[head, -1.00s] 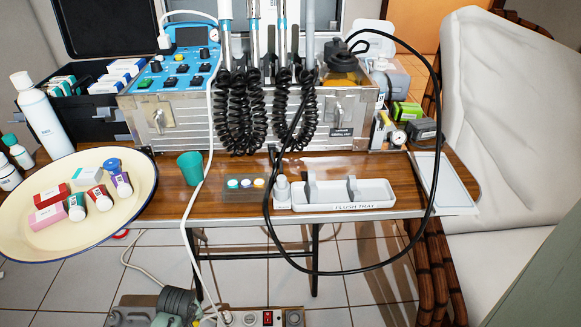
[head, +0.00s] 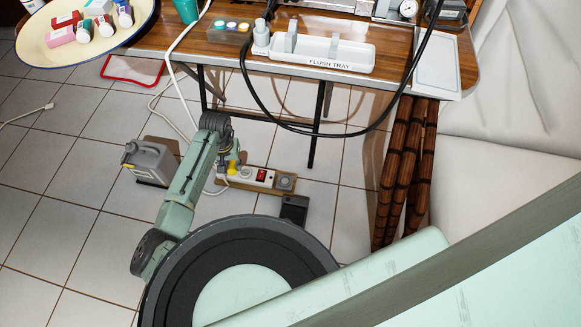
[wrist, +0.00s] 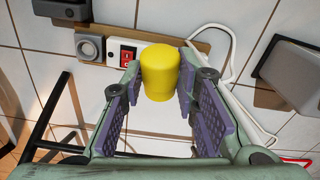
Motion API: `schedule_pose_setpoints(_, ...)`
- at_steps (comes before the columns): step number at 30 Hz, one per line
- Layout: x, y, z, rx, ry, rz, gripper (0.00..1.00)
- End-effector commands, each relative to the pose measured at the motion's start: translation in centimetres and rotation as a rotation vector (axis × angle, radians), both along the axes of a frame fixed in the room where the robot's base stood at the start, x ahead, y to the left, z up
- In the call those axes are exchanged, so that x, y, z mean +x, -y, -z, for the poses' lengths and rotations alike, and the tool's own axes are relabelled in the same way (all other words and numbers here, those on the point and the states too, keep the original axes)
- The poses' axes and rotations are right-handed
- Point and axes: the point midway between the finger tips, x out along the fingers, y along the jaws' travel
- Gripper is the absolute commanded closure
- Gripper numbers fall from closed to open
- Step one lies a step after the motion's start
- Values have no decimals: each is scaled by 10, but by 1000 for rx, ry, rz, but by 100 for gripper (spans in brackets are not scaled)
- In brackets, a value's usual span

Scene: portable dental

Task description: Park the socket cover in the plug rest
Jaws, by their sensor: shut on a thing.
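The yellow socket cover (wrist: 160,78) is upright between my gripper's fingers (wrist: 160,90) in the wrist view. My gripper is shut on it. In the head view my gripper (head: 226,158) is low over the floor by the power strip, and a little of the yellow cover (head: 233,167) shows beside it. A grey square holder with a round recess (wrist: 90,47) sits on the strip's wooden board, left of the red switch; it may be the plug rest. It also shows in the head view (head: 285,183). Its recess looks empty.
The white power strip (head: 250,176) has a red switch (head: 262,176). A black box (head: 294,209) stands before the board. A grey jerrycan (head: 150,162) is at left, with a white cable (head: 185,100) near. A table leg (head: 320,125) rises behind. Open tiles lie left.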

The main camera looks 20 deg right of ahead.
Motion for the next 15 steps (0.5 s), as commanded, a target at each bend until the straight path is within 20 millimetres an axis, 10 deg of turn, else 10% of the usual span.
schedule_pose_setpoints(15,44,60,42,324,-324,725,95)
